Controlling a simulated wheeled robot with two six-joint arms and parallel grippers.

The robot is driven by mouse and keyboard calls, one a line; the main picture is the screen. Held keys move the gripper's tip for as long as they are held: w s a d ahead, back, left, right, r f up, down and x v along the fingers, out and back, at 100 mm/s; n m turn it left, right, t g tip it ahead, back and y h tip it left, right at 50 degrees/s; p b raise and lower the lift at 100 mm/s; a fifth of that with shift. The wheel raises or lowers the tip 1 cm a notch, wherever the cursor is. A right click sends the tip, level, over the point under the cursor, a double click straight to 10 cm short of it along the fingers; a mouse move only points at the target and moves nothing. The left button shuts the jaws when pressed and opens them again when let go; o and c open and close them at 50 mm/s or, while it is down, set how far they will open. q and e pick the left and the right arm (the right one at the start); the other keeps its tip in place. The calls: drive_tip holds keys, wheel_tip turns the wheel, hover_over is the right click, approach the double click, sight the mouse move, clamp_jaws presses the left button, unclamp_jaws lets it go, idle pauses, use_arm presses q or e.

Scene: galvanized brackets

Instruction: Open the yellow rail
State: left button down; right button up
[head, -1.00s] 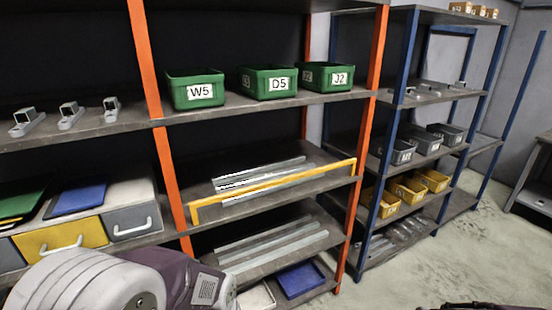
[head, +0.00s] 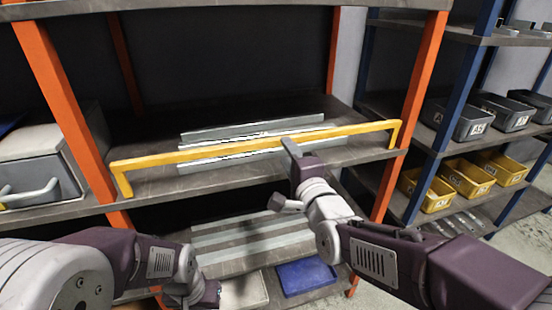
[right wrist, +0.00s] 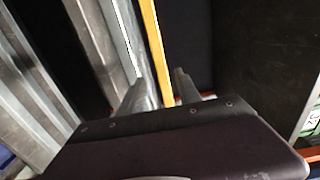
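The yellow rail (head: 220,152) is a long bar with a bent end at each side, running across the front of the middle shelf between the orange posts. My right gripper (head: 289,147) is at the rail, right of its middle, reaching up from the front. In the right wrist view the rail (right wrist: 154,45) runs down between the two grey fingers (right wrist: 164,88), which stand apart with a narrow gap beside it. My left gripper (head: 207,294) is low at the front, below the rail and away from it; its fingers are not clear.
Galvanized strips (head: 250,130) lie on the shelf behind the rail, and more (head: 250,238) lie on the shelf below. A blue tray (head: 305,277) sits lower still. A blue-post rack with yellow bins (head: 468,178) stands at the right. A drawer unit (head: 40,165) is at the left.

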drive_tip(key=x, duration=0.9)
drive_tip(key=shift+w+r+p, duration=0.1)
drive_tip(key=shift+p, duration=0.2)
clamp_jaws()
idle(1.0)
